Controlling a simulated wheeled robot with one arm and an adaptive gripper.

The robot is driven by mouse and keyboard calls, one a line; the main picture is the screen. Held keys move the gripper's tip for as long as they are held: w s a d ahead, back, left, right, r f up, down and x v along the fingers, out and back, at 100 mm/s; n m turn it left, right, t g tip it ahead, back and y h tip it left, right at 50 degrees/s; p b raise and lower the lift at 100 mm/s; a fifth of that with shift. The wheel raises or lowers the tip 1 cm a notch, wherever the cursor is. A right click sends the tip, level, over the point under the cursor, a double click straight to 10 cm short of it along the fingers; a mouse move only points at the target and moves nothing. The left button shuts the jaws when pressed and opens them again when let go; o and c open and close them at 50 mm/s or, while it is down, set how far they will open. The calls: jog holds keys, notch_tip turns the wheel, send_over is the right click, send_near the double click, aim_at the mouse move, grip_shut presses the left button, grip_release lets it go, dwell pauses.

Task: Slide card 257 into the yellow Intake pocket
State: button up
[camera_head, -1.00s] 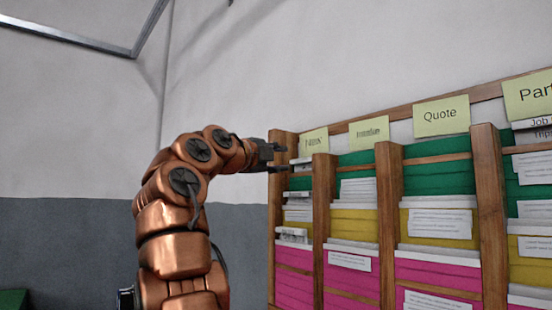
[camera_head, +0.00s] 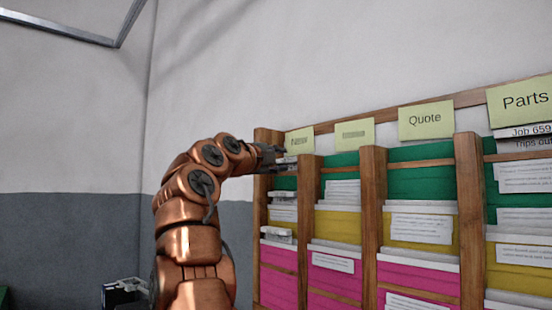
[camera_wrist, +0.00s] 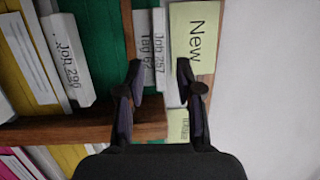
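Card 257 (camera_wrist: 160,40) is a white tab reading "Job 257" in the wrist view. It stands at the green pocket (camera_wrist: 88,40) of the column under the "New" label (camera_wrist: 195,38). My gripper (camera_wrist: 159,68) is open, with one finger on each side of this card; I cannot tell whether they touch it. In the head view my gripper (camera_head: 282,160) is at the top of the leftmost column. Yellow pockets (camera_head: 337,222) form the row below green. No label legibly reads Intake; the label (camera_head: 354,134) right of "New" is too blurred to read.
Wooden posts (camera_head: 372,220) divide the columns. "Quote" (camera_head: 425,120) and "Parts" (camera_head: 522,102) columns lie to the right, magenta pockets (camera_head: 332,280) below. Bare wall is left of the rack.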

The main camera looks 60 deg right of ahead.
aim_at(288, 161)
jog(key=shift+d+r+p, duration=0.15)
jog(key=shift+d+p, duration=0.45)
jog(key=shift+d, duration=1.05)
jog(key=shift+s, duration=0.1)
grip_shut()
